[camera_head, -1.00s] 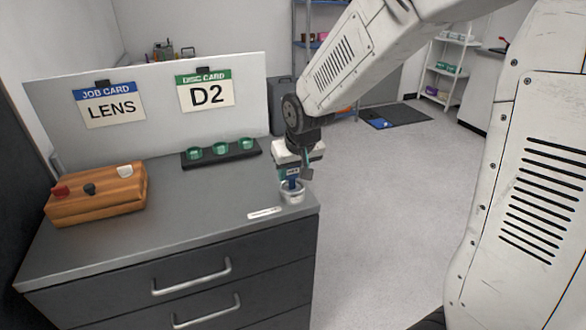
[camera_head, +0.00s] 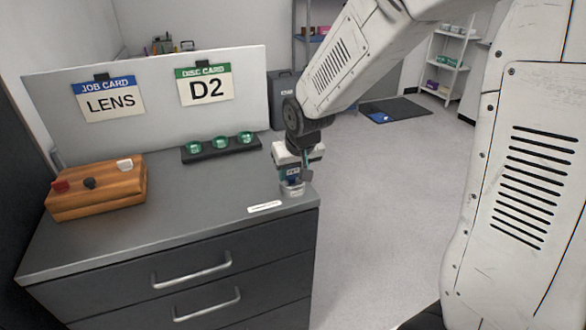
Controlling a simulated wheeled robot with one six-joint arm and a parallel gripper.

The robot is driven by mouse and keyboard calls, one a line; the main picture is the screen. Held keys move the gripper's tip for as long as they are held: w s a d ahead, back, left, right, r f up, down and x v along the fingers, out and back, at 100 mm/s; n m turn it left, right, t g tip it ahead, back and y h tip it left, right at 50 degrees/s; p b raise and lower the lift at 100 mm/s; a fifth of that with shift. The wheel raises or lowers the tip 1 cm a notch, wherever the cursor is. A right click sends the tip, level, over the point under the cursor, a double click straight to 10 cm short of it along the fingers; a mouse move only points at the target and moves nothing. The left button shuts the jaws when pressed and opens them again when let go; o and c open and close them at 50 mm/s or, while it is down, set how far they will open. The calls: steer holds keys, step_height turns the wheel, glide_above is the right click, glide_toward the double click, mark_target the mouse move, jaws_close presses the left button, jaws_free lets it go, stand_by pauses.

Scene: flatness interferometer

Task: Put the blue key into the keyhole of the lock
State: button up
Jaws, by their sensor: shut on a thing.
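My gripper (camera_head: 294,174) points down over the front right corner of the grey cabinet top. It is shut on the blue key, of which only a small blue part (camera_head: 293,181) shows between the fingers. A short round metal piece (camera_head: 292,190), which looks like the lock, stands on the cabinet top right under the gripper. The key's lower end is at or in the top of this piece; how deep it sits I cannot tell. The keyhole is hidden by the gripper.
A wooden block with red, black and white knobs (camera_head: 96,198) sits at left on the cabinet top (camera_head: 190,225). A black rack (camera_head: 218,150) holds green discs at the back. A white label strip (camera_head: 265,207) lies left of the lock. A panel (camera_head: 150,120) with cards stands behind.

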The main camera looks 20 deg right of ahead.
steer(key=o, duration=1.1)
steer(key=shift+c, duration=0.2)
steer(key=v, duration=0.7)
steer(key=shift+r, duration=0.4)
steer(key=shift+s, duration=0.15)
steer(key=v, duration=0.8)
